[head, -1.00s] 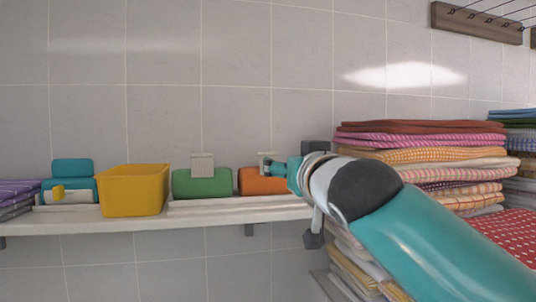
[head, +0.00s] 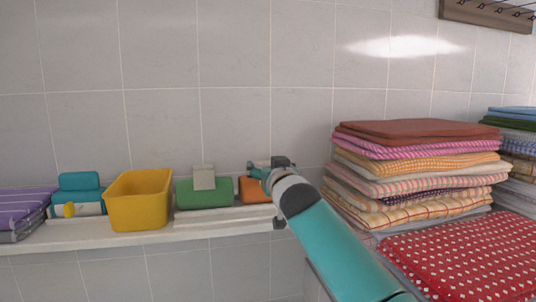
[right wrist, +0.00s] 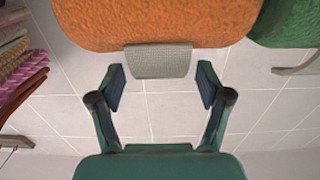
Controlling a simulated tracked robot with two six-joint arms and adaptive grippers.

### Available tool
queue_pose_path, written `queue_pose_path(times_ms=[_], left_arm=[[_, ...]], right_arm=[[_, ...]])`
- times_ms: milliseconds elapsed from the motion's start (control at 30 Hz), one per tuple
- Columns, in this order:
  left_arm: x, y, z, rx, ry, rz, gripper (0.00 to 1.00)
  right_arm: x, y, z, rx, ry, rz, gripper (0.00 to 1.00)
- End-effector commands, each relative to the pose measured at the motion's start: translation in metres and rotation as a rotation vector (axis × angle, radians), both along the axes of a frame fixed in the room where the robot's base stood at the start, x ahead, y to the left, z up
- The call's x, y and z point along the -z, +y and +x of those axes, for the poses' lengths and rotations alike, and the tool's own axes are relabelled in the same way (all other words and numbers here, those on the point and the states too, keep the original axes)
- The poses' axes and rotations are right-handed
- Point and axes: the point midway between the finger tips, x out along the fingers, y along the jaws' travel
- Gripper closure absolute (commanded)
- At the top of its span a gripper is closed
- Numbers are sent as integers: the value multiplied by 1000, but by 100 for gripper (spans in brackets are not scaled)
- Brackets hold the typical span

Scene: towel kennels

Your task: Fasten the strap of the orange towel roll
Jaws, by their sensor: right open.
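The orange towel roll (head: 253,191) lies on the shelf, partly hidden by my right arm in the head view. It fills the top of the right wrist view (right wrist: 150,20). Its grey strap flap (right wrist: 160,62) sticks out from the roll, with its free end loose. My right gripper (right wrist: 160,82) is open, with one finger on each side of the flap and apart from it. In the head view my right gripper (head: 268,167) is at the roll's upper side. My left gripper is not in view.
A green roll (head: 205,193) with its own upright flap (head: 204,177) stands left of the orange one. Further left are a yellow bin (head: 138,203) and a teal roll (head: 82,182). A tall stack of folded towels (head: 410,165) rises close to the right of my arm.

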Motion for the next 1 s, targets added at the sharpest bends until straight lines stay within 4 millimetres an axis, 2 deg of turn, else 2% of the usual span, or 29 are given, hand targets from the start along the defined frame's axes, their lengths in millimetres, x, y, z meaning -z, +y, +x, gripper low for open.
queue_pose_path(times_ms=[100, 400, 767, 867, 1000], left_arm=[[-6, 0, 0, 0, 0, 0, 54], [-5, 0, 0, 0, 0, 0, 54], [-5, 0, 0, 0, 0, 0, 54], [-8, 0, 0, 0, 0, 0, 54], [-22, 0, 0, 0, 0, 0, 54]], right_arm=[[-1, 1, 4, 0, 0, 0, 23], [1, 2, 4, 0, 0, 0, 23], [0, 1, 4, 0, 0, 0, 83], [-1, 1, 5, 2, 4, 0, 84], [-5, 0, 8, 10, 48, -12, 84]])
